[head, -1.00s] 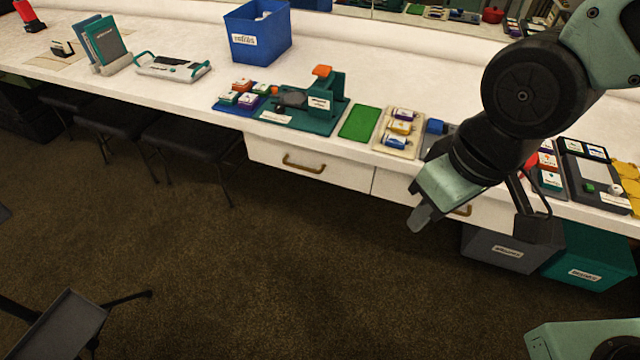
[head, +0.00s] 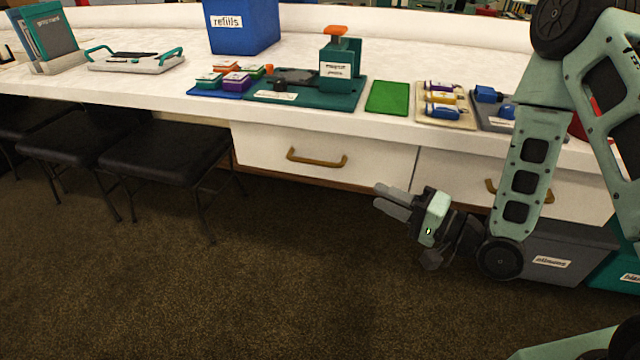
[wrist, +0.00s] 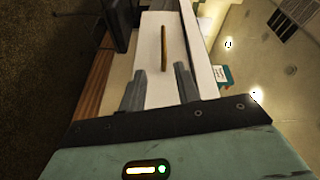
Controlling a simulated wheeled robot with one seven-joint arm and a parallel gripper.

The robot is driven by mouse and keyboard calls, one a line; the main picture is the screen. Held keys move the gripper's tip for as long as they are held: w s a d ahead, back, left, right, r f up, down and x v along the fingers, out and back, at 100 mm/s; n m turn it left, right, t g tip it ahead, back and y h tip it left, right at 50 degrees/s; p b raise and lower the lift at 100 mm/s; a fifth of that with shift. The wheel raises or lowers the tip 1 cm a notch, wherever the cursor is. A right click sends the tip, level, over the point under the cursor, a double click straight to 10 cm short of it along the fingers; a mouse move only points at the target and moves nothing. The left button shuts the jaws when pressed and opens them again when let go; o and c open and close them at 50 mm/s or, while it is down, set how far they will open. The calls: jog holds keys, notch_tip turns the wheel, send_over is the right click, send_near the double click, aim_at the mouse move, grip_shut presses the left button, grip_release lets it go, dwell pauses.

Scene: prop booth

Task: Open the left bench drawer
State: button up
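The left bench drawer (head: 260,148) is a white front under the bench top and looks shut. Its bronze bar handle (head: 317,160) runs along the middle of the front. My gripper (head: 383,197) is in front of and to the right of that handle, apart from it, with its fingers pointing left toward the drawer. In the wrist view the fingers (wrist: 160,83) are spread with nothing between them. The handle (wrist: 163,48) stands ahead, upright in that view and roughly in line with the gap between the fingers.
The right drawer (head: 450,170) is beside it, its handle partly behind my arm. A grey bin (head: 565,240) and a teal bin (head: 618,268) stand below right. Black stools (head: 165,145) stand to the left. The carpet (head: 290,270) before the left drawer is clear.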

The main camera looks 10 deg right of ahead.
aim_at(320, 163)
jog(key=shift+m+t, duration=0.4)
jog(key=shift+m, duration=0.1)
jog(key=b+x, duration=0.9)
jog(key=x, duration=0.7)
jog(key=shift+w+r, duration=0.1)
jog(key=shift+w, duration=0.25)
grip_shut()
